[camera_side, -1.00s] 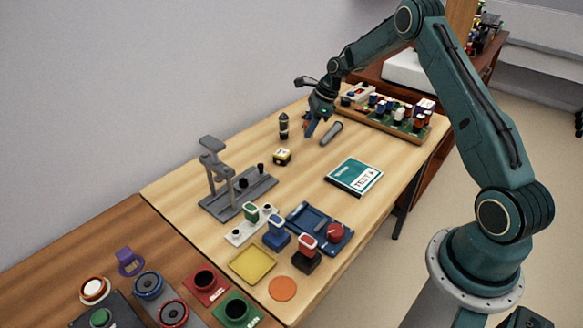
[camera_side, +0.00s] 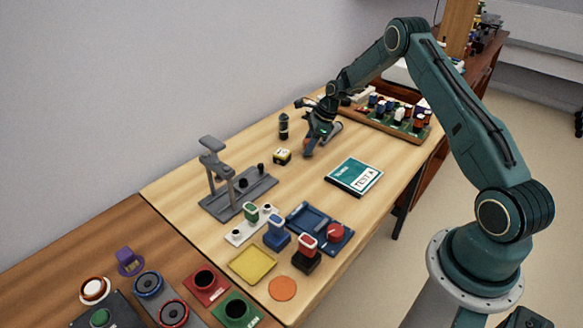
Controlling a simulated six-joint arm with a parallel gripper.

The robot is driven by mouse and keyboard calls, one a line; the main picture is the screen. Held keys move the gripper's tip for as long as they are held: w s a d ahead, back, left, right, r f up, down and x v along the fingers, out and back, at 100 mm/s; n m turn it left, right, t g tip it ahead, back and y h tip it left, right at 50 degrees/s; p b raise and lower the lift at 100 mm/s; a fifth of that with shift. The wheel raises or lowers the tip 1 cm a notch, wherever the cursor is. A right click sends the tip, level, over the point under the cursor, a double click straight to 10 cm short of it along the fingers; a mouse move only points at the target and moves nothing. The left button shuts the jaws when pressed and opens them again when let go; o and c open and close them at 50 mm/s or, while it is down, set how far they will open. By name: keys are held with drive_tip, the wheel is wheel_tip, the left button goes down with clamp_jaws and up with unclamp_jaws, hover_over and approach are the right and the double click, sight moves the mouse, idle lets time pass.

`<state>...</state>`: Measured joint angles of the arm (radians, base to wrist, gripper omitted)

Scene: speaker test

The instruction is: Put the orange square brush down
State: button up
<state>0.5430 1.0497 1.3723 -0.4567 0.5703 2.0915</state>
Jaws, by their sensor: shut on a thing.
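My gripper (camera_side: 308,150) points down low over the far part of the light wooden table (camera_side: 300,185). It is shut on the orange square brush (camera_side: 306,142), of which only a small orange patch shows by the fingers. The rest of the brush is hidden by the gripper. The fingertips are close to the tabletop; I cannot tell whether the brush touches it.
A teal box (camera_side: 354,175) lies to the right.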

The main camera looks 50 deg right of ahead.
drive_tip(key=shift+f, duration=0.1)
drive_tip(key=o, duration=1)
drive_tip(key=shift+c, duration=0.2)
drive_tip(key=v, duration=1.2)
